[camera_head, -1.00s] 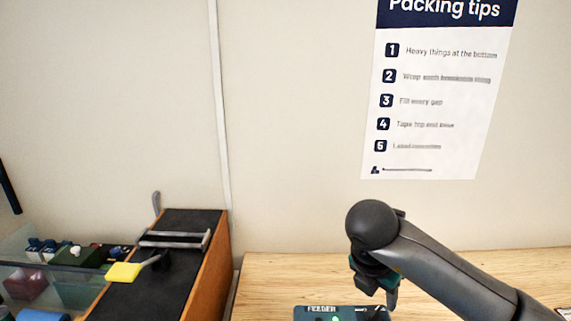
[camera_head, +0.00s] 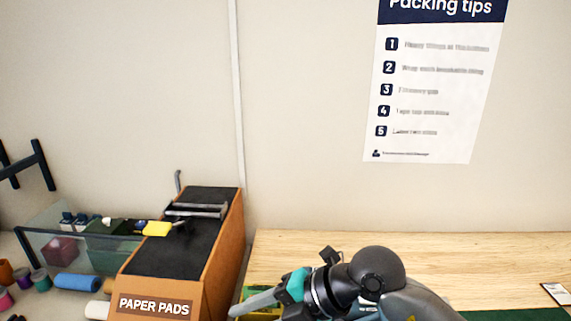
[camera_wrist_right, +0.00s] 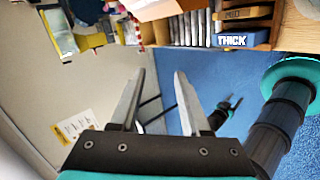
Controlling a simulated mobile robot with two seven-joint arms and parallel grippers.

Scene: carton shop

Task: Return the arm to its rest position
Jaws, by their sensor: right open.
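My right arm comes in from the lower right in the head view. Its gripper (camera_head: 250,305) points left, low over the front of the wooden table, and the tips are partly hard to make out. In the right wrist view the same gripper (camera_wrist_right: 160,75) has its two grey fingers apart, with nothing between them. Beyond the fingers are blue floor and pale wall, seen at a tilt. My left gripper is not in view.
The paper pads dispenser (camera_head: 158,306), wood-sided with a black top, stands just left of my right gripper. A clear bin (camera_head: 70,240) and several coloured rolls lie farther left. The wooden table (camera_head: 300,245) is bare toward the wall. A shelf box marked THICK (camera_wrist_right: 232,41) shows in the wrist view.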

